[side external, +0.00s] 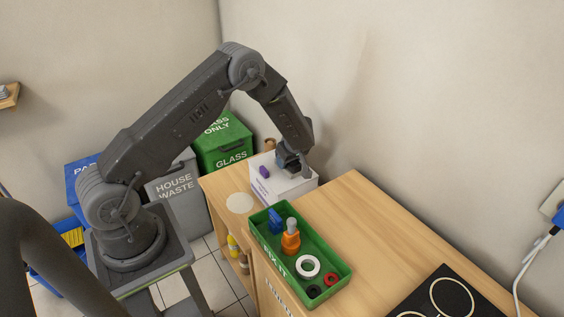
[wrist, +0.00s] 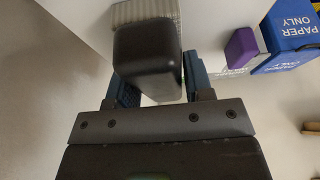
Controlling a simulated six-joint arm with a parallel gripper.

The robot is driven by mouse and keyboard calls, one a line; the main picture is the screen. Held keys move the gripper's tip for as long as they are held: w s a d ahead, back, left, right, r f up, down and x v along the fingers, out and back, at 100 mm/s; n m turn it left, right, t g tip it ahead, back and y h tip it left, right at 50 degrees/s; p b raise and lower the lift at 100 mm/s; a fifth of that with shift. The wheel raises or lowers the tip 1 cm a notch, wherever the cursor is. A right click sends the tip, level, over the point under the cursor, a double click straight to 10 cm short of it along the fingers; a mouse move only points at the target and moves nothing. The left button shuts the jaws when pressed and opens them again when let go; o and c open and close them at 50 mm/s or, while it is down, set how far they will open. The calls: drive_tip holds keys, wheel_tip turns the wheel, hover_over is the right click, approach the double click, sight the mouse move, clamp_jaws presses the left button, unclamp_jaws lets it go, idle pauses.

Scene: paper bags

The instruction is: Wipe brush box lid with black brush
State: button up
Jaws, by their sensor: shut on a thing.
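My gripper (side external: 291,166) is low over the right part of the top of the white box (side external: 284,184), which stands on the wooden counter. In the wrist view, my gripper (wrist: 161,84) has its two blue fingers on either side of the black brush (wrist: 148,58) and is shut on it. The pale bristles (wrist: 146,12) point away from me, toward a whitish surface. I cannot tell whether they touch the lid. In the side view the brush is mostly hidden by my gripper. A purple block (side external: 264,171) sits at the left of the box top, and shows in the wrist view (wrist: 241,48).
A green tray (side external: 258,262) holds blue and orange items, a white tape roll and small rings. A pale round disc (side external: 240,203) lies left of the box. Green (side external: 224,140) and grey (side external: 172,186) bins stand behind. A black hob (side external: 447,297) is front right; the counter between is clear.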

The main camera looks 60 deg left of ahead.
drive_tip(key=shift+w, duration=1.95)
drive_tip(key=shift+w+d, duration=0.2)
drive_tip(key=shift+w, duration=0.1)
drive_tip(key=shift+s+d, duration=0.1)
drive_tip(key=shift+d, duration=0.65)
drive_tip(key=shift+s+a, duration=0.15)
drive_tip(key=shift+s, duration=3.7)
drive_tip(key=shift+s+r, duration=0.1)
drive_tip(key=shift+s, duration=0.1)
wheel_tip(320, 180, up, 8)
drive_tip(key=shift+a, duration=0.1)
